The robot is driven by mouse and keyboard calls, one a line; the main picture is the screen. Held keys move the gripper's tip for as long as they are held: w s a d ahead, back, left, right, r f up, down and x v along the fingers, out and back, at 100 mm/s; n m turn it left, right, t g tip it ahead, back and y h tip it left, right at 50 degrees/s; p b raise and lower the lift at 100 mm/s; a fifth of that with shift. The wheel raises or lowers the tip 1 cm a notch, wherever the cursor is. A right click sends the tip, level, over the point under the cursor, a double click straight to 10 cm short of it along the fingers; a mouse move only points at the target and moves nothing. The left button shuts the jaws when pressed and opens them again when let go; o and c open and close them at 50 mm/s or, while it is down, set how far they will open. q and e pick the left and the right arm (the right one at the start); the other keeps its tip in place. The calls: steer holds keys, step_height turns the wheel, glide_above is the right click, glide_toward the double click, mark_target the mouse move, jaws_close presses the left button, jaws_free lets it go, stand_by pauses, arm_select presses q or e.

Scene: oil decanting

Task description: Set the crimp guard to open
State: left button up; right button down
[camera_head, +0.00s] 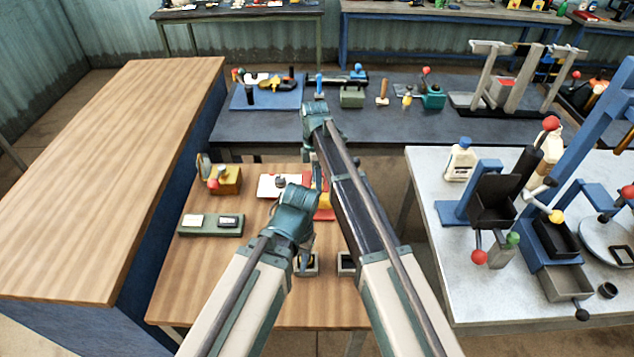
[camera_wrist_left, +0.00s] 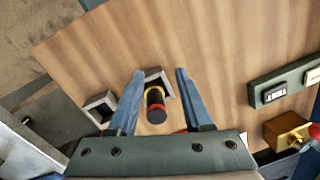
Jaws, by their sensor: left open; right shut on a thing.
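I cannot make out for sure which part is the crimp guard. A red and yellow fixture (camera_head: 324,206) on the small wooden table is partly hidden behind my arms. My right gripper (camera_head: 313,165) is at the table's far side, near that fixture. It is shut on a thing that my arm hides. My left gripper (camera_head: 303,258) is low over the front of the table.
Two grey square holders (camera_head: 346,262) stand near the table's front; one also shows in the left wrist view (camera_wrist_left: 100,106). A green tray (camera_head: 210,230) and a yellow box (camera_head: 226,180) stand at the left. A dark bench (camera_head: 260,125) lies behind, a white bench (camera_head: 440,225) at right.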

stand_by(0.8)
steer(key=s, duration=0.4)
steer(key=shift+s, duration=0.35)
steer(key=shift+c, duration=1.9)
jaws_free()
steer(key=shift+w, duration=0.1)
steer(key=shift+r, duration=0.1)
step_height(320, 180, up, 13)
steer(key=w+p, duration=0.2)
steer(key=p, duration=1.1)
steer(key=shift+w+a+r, duration=0.15)
steer(key=shift+w+a, duration=0.1)
steer(key=shift+w, duration=0.05)
